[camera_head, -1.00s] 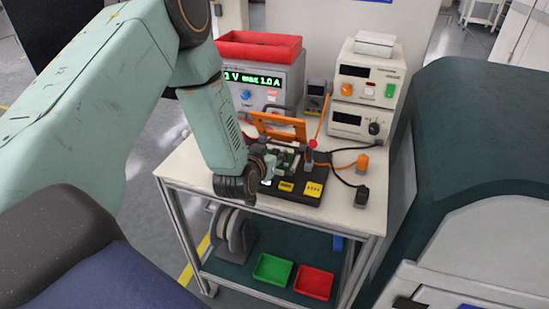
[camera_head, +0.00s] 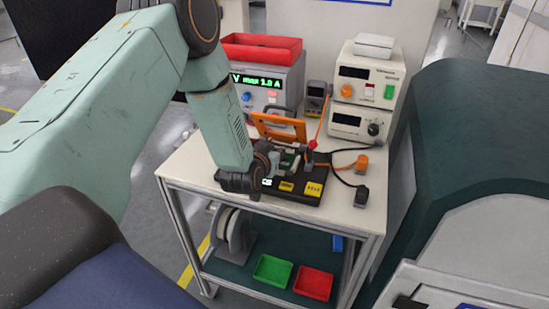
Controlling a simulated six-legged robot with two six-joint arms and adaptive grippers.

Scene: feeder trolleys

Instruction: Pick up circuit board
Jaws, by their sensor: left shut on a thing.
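The circuit board (camera_head: 287,160) shows as a small green piece at the black test fixture (camera_head: 312,196), which stands on the white trolley top with its orange frame (camera_head: 280,127) raised. My left gripper (camera_head: 279,164) is at the fixture and is shut on the board. The wrist and fingers hide much of the board. I cannot tell whether the board is clear of the fixture. My right gripper is not in view.
A power supply with a red tray (camera_head: 260,47) and stacked instruments (camera_head: 360,95) stand behind the fixture. Cables and an orange plug (camera_head: 362,161) lie to its right. Green (camera_head: 272,270) and red (camera_head: 313,283) bins and a reel sit on the lower shelf.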

